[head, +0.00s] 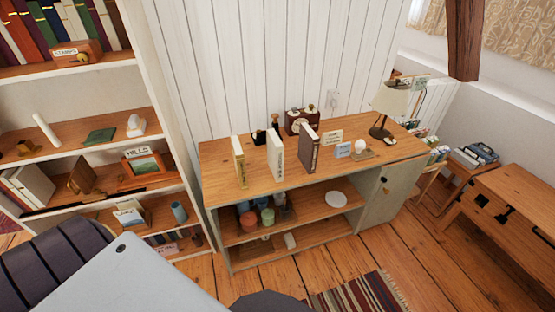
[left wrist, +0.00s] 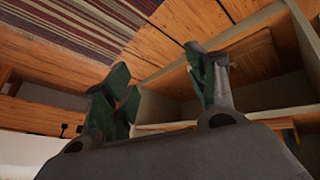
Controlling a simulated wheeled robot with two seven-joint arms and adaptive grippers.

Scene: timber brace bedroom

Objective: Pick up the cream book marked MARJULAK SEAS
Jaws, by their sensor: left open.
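A cream book (head: 276,153) stands upright on the wooden top of the low cabinet (head: 220,165), the middle one of three standing books. Its lettering is too small to read. A thinner book with a yellowish spine (head: 238,161) stands to its left, and a brown book (head: 309,149) to its right, with gaps between them. My left gripper (left wrist: 162,88) shows in the left wrist view with its green-tipped fingers apart and nothing between them. No book shows in that view. In the head view neither gripper can be made out.
A dark box with knobs (head: 299,121) stands behind the books. Small cards, a white egg-shaped object (head: 360,146) and a lamp (head: 389,105) are to their right. A tall bookcase (head: 165,125) rises at left. A striped rug (head: 355,293) lies on the floor.

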